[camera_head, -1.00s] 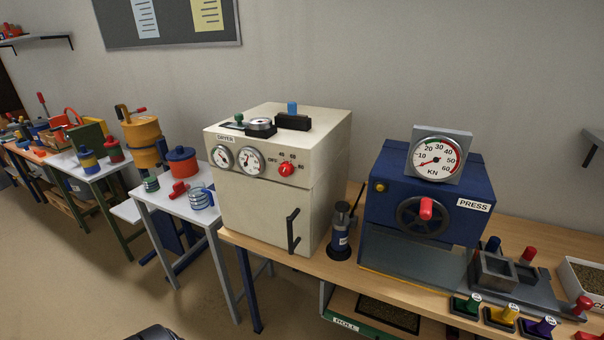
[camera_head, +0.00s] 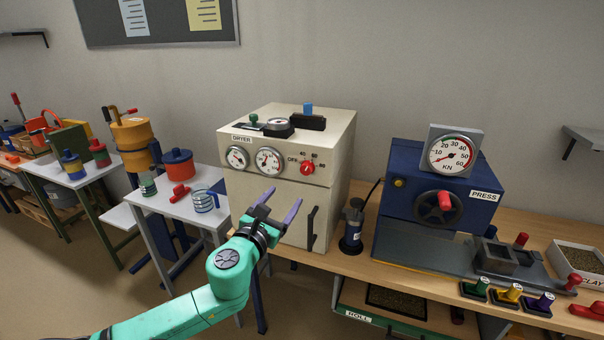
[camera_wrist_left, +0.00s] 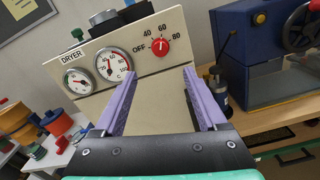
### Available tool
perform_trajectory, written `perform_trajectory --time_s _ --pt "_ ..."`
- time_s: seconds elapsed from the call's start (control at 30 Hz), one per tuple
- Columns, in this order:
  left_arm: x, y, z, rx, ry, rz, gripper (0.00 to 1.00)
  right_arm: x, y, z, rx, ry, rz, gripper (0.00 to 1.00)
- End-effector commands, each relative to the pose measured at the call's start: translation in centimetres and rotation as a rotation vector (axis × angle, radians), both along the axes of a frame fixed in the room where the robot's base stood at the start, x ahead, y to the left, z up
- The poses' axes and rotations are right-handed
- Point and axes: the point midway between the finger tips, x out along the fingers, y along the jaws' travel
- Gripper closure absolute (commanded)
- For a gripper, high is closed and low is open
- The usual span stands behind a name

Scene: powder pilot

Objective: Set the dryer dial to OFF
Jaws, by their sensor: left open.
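The cream dryer (camera_head: 270,190) stands on the wooden bench, with its front facing me. Its red dial (camera_head: 307,168) is on the upper right of the front panel, with OFF at its left and numbers around it. The dial also shows in the left wrist view (camera_wrist_left: 158,48), where its pale mark seems to point up near 60. My left gripper (camera_head: 281,203) is open and empty, in front of the dryer and lower than the dial. In the left wrist view the purple fingers (camera_wrist_left: 158,75) are spread below the dial, not touching it. My right gripper is not in view.
Two gauges (camera_head: 268,160) sit left of the dial. A black door handle (camera_head: 311,228) stands out below it. A dark blue canister (camera_head: 352,225) and the blue press (camera_head: 410,200) are to the right. A small white table (camera_head: 172,205) is to the left.

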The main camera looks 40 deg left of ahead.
Motion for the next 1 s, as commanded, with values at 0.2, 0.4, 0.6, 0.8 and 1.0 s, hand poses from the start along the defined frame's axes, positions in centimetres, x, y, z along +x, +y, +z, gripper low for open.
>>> perform_trajectory --time_s 0.2,0.4,0.6,0.8,1.0 --pt "4.5 1.7 0.4 0.001 -0.004 0.001 0.26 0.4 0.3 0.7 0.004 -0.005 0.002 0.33" --pt "8.3 3.1 0.3 -0.006 -0.005 0.006 0.26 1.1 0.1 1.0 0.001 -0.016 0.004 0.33" --pt "11.3 4.3 0.2 -0.01 -0.003 0.008 0.26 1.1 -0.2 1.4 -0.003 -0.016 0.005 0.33" --pt "12.8 4.7 0.0 -0.009 0.0 0.005 0.26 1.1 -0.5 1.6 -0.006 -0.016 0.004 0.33" --pt "12.9 4.7 -0.1 -0.008 0.001 0.003 0.26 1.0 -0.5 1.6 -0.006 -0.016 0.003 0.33"
